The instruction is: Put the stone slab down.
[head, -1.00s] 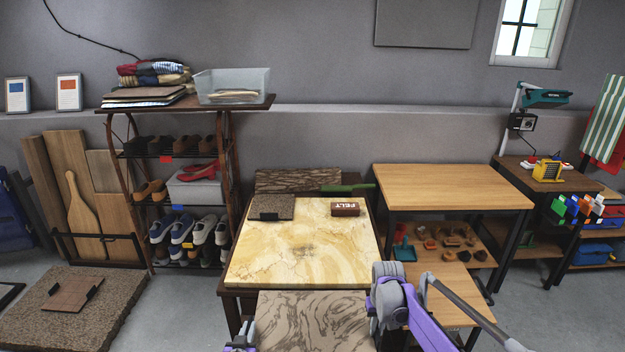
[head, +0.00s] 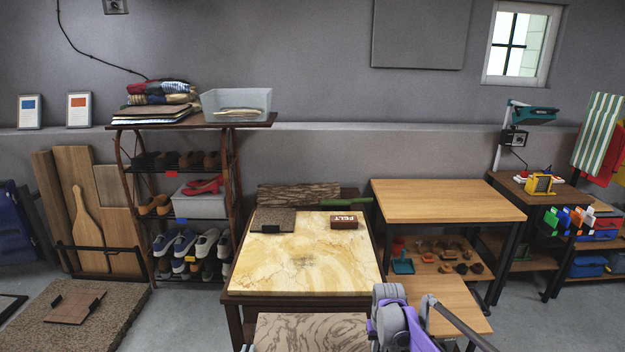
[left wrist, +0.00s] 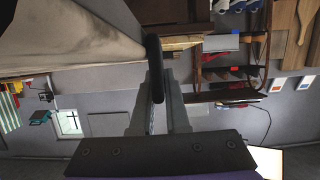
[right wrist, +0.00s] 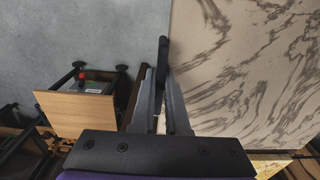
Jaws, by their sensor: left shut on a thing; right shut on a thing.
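The stone slab (head: 310,333) is flat, pale grey-beige with dark wavy veins. It is at the bottom of the head view, in front of the yellow marble-topped table (head: 300,268); its near part is cut off. My left gripper (head: 246,348) barely shows at its left edge. What lies under the slab is hidden.
On the marble top, a dark textured tile (head: 273,220) lies at the back left and a brown FELT block (head: 344,222) at the back right. The middle and front are clear. A wooden table (head: 440,200) stands to the right, a shoe rack (head: 190,219) to the left.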

